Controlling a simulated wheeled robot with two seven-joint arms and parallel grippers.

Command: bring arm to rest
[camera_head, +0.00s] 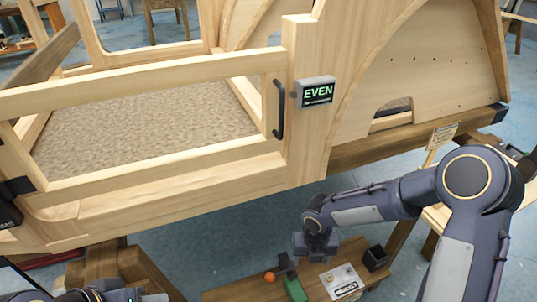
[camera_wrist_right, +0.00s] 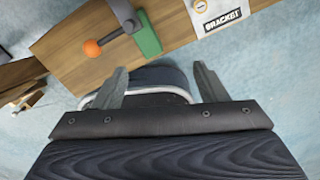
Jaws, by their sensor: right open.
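My right arm (camera_head: 465,220) comes in from the right, bent at a large round joint, and reaches left over a low wooden bench. My right gripper (camera_head: 315,248) points down near the bench's far edge. In the right wrist view my right gripper (camera_wrist_right: 163,86) is open, its two grey fingers apart with nothing held between them. Part of my left arm (camera_head: 110,292) shows at the bottom left edge; its gripper is not visible.
The bench (camera_head: 238,292) holds a green clamp (camera_head: 295,289) with an orange knob (camera_head: 269,277), a BRACKET card (camera_head: 343,281) and a black box (camera_head: 375,257).

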